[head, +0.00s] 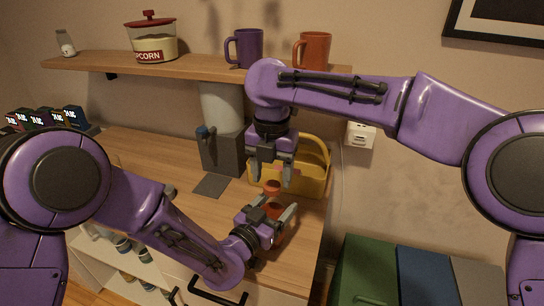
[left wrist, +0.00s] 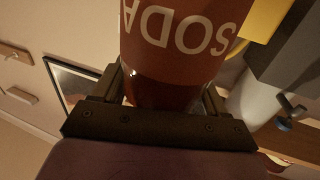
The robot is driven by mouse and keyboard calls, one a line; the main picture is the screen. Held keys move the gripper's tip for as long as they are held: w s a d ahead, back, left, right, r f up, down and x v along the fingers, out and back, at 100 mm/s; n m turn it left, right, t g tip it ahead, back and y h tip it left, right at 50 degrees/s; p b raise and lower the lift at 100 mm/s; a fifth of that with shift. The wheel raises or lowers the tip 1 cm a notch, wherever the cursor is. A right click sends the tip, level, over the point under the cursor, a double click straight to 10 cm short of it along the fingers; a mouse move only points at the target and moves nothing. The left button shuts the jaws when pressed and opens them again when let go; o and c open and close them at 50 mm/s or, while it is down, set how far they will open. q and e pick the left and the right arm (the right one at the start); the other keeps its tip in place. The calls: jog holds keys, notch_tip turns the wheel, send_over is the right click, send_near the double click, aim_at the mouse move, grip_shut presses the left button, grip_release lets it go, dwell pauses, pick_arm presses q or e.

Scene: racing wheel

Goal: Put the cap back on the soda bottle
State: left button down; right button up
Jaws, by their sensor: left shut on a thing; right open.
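The soda bottle (head: 273,209) stands near the counter's front right edge, with dark red contents. In the left wrist view the bottle (left wrist: 185,70) fills the upper middle, with white SODA lettering. My left gripper (head: 268,214) is shut around the bottle's body. My right gripper (head: 271,178) is open and points down directly above the bottle. A small orange-red piece, which looks like the cap (head: 272,186), shows at the bottle's top between the right fingertips. I cannot tell whether it is seated on the neck.
A yellow basket (head: 310,183) stands just behind the bottle. A grey dispenser (head: 222,152) is to its left. A shelf (head: 190,66) above holds a popcorn jar (head: 153,42), a purple mug (head: 246,48) and an orange mug (head: 313,50). The counter's left part is clear.

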jog(key=shift+f, duration=1.05)
jog(key=shift+c, duration=0.3)
jog(key=c, duration=1)
jog(key=m, duration=0.3)
jog(key=shift+m, duration=0.4)
jog(key=m, duration=0.6)
jog(key=shift+m, duration=0.4)
jog(key=m, duration=0.6)
jog(key=shift+m, duration=0.4)
jog(key=m, duration=0.5)
